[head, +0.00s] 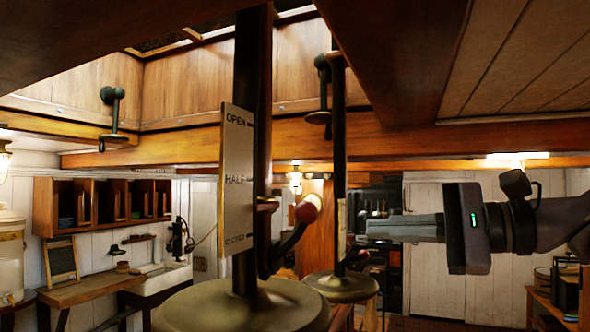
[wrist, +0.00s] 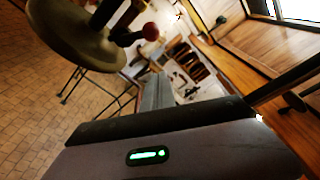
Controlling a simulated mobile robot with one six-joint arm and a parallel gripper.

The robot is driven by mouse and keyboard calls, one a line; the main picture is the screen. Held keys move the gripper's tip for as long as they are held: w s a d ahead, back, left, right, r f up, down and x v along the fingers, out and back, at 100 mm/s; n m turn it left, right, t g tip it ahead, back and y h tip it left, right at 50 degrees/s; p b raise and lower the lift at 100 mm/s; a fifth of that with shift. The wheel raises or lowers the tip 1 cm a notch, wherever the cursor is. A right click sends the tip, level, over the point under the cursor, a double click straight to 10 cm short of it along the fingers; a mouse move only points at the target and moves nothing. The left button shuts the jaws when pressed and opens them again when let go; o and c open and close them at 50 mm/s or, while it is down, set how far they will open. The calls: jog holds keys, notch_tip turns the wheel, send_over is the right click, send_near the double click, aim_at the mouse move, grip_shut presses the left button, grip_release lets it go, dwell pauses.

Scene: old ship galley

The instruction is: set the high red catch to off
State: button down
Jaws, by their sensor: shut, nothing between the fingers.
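A lever with a red ball knob (head: 305,212) is on the near dark post (head: 252,75), just right of its plate marked OPEN, HALF and CLOSED (head: 237,180). The lever slants up to the right from the post; no off mark is legible. The red knob (wrist: 150,31) also shows at the top of the wrist view, beyond my fingertips. My gripper (head: 370,228) is shut and empty, pointing left, to the right of the red knob and slightly lower in the head view. In the wrist view my gripper (wrist: 157,80) shows its fingers together, apart from the knob.
A second dark post (head: 339,130) with a round base (head: 341,286) stands behind, between knob and gripper in the picture. The near post's wide round base (head: 240,308) fills the lower middle. A wooden beam (head: 400,143) crosses overhead. A sink (head: 160,283) stands left.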

aim_at(291, 235)
jog(key=p+x, duration=0.2)
jog(key=x, duration=0.8)
jog(key=shift+n, duration=0.8)
jog(key=s, duration=0.1)
jog(key=s+r+b, duration=0.1)
jog(key=s, duration=0.1)
jog(key=s+r+b, duration=0.1)
jog(key=shift+s+a+r, duration=0.15)
jog(key=shift+r, duration=0.1)
